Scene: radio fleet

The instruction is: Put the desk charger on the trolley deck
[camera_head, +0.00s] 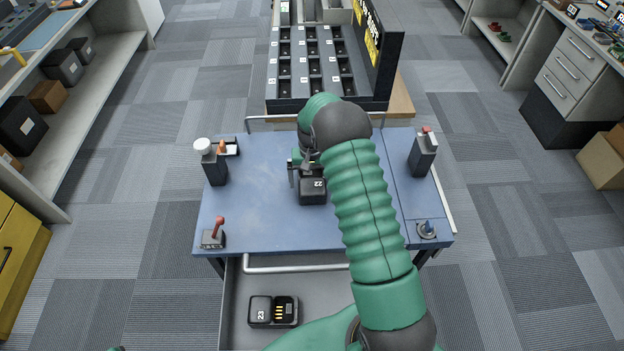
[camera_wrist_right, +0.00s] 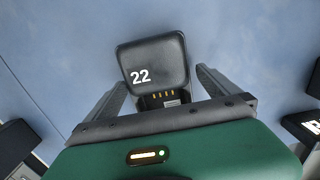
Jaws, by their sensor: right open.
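A black desk-charger-like unit marked 22 (camera_head: 312,191) rests on the blue trolley deck (camera_head: 262,205), near its middle. In the right wrist view the unit (camera_wrist_right: 152,62) shows its white number and a row of gold contacts. My right gripper (camera_head: 305,172) is open at the far side of the unit, low over the deck. In the wrist view its fingers (camera_wrist_right: 160,88) stand either side of the unit's contact end, with gaps visible. A similar black unit marked 23 (camera_head: 273,311) lies in the grey tray below the deck's near edge. My left gripper is out of view.
A radio with a white knob (camera_head: 215,162) and a red-levered piece (camera_head: 214,233) stand at the deck's left. Another radio (camera_head: 422,155) and a blue-tipped piece (camera_head: 427,229) stand at its right. A slotted black rack (camera_head: 315,70) is beyond. Deck left of centre is clear.

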